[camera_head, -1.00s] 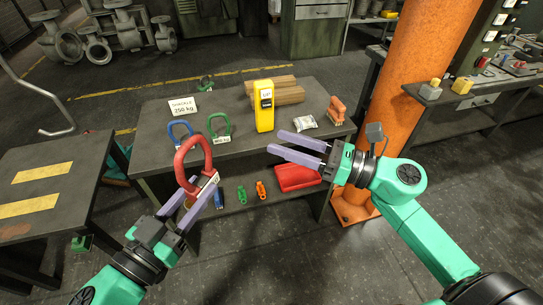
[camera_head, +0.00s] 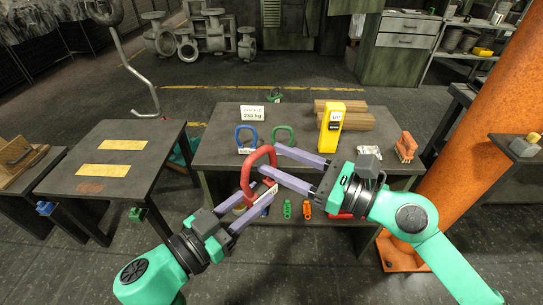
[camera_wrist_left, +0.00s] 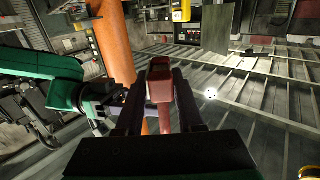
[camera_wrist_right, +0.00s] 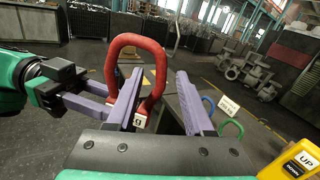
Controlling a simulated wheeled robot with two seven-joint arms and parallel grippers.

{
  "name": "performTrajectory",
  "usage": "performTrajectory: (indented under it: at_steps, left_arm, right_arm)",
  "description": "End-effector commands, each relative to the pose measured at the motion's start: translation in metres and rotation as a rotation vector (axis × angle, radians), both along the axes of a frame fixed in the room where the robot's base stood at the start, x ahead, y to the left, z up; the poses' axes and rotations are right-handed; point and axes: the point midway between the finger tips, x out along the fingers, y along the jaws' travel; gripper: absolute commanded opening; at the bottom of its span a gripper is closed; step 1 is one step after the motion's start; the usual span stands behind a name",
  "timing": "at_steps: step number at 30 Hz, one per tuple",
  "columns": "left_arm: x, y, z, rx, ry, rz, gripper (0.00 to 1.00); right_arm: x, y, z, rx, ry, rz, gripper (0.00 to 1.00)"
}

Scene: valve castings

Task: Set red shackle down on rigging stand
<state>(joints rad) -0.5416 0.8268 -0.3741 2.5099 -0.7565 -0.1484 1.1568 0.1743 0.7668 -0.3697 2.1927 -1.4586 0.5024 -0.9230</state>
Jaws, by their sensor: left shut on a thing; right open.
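The red shackle (camera_head: 247,172) is held up in front of the dark table (camera_head: 213,150), bow upward, with a white label low on it. My left gripper (camera_head: 252,197) is shut on its lower part; the shackle also shows between the fingers in the left wrist view (camera_wrist_left: 160,85). My right gripper (camera_head: 268,161) is open, its fingertips close beside the shackle. In the right wrist view, the shackle (camera_wrist_right: 138,42) stands at the left finger; contact is unclear. A low dark stand with yellow strips (camera_head: 125,170) is at left; which surface is the rigging stand is unclear.
On the table are blue (camera_head: 246,132) and green (camera_head: 290,131) shackles, a sign (camera_head: 252,112), a yellow device (camera_head: 331,128), wooden blocks (camera_head: 355,121) and a brush (camera_head: 406,146). An orange column (camera_head: 455,150) stands at right. The left stand's top looks clear.

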Motion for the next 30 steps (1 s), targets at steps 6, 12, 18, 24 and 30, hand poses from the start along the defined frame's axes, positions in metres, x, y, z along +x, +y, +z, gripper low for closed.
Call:
performTrajectory:
  at_steps: [6, 12, 18, 24, 30]
  left_arm:
    - [0.000, 0.000, 0.001, -0.001, -0.002, -0.001, 0.00]
    - [0.000, 0.000, 0.001, -0.001, -0.002, -0.001, 0.00]
    - [0.000, 0.000, 0.001, -0.001, -0.002, -0.001, 0.00]
    - [0.000, 0.000, 0.001, -0.001, -0.002, 0.000, 0.00]
    - [0.000, 0.000, 0.001, -0.001, -0.002, 0.000, 0.00]
  right_arm:
    - [0.009, 0.018, 0.001, 0.001, 0.001, 0.002, 0.52]
    - [0.009, 0.019, 0.000, 0.001, 0.002, 0.002, 0.52]
    - [0.009, 0.019, 0.000, 0.000, 0.001, 0.002, 0.00]
    - [0.009, 0.019, 0.000, 0.000, 0.001, 0.003, 0.00]
    - [0.008, 0.019, 0.000, -0.001, 0.002, 0.004, 0.00]
